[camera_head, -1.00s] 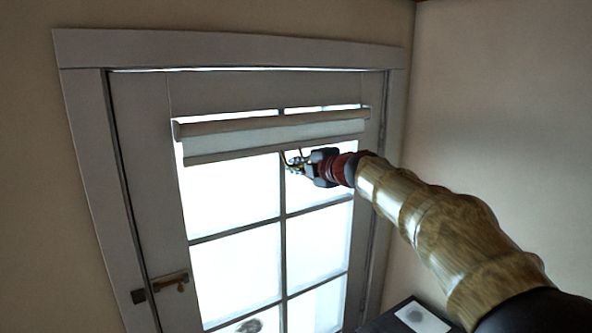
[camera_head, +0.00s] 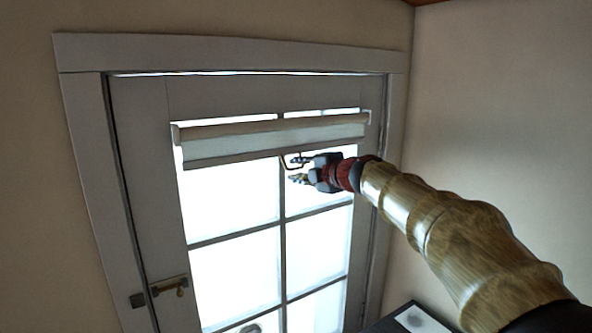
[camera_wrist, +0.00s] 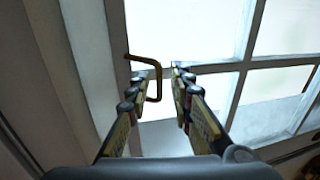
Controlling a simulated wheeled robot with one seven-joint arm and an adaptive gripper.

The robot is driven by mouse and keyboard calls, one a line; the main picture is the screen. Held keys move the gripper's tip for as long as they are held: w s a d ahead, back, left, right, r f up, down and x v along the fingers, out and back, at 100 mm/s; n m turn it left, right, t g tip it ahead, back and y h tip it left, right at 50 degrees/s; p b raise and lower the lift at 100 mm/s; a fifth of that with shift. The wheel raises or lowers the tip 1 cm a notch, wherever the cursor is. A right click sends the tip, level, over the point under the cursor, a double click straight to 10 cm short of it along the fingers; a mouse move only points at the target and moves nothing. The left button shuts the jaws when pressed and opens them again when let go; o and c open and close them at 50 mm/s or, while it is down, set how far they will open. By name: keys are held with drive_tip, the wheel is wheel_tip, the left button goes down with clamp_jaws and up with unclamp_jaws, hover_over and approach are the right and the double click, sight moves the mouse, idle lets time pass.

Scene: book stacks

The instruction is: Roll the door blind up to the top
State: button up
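The door blind (camera_head: 270,143) is a pale roller at the top of the door's glass, with a short strip of fabric hanging below its roll. A thin bronze loop handle (camera_wrist: 154,65) hangs at the strip's lower edge; it also shows as a dark loop in the head view (camera_head: 284,163). My gripper (camera_head: 296,169) is just below the strip's lower edge, near its middle. In the wrist view my gripper (camera_wrist: 157,97) is open, its two fingers apart with the end of the loop handle in the gap between them. I cannot tell whether either finger touches the handle.
The white door (camera_head: 140,130) with glass panes sits in a wide frame (camera_head: 85,150). A brass door handle (camera_head: 168,286) is at the lower left. A plain wall (camera_head: 500,110) stands close on the right. A dark surface with a pale sheet (camera_head: 420,320) is at the bottom.

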drive_tip(key=v, duration=1)
drive_tip(key=shift+s+d+r, duration=0.15)
drive_tip(key=shift+s+r, duration=0.05)
drive_tip(key=shift+s, duration=0.05)
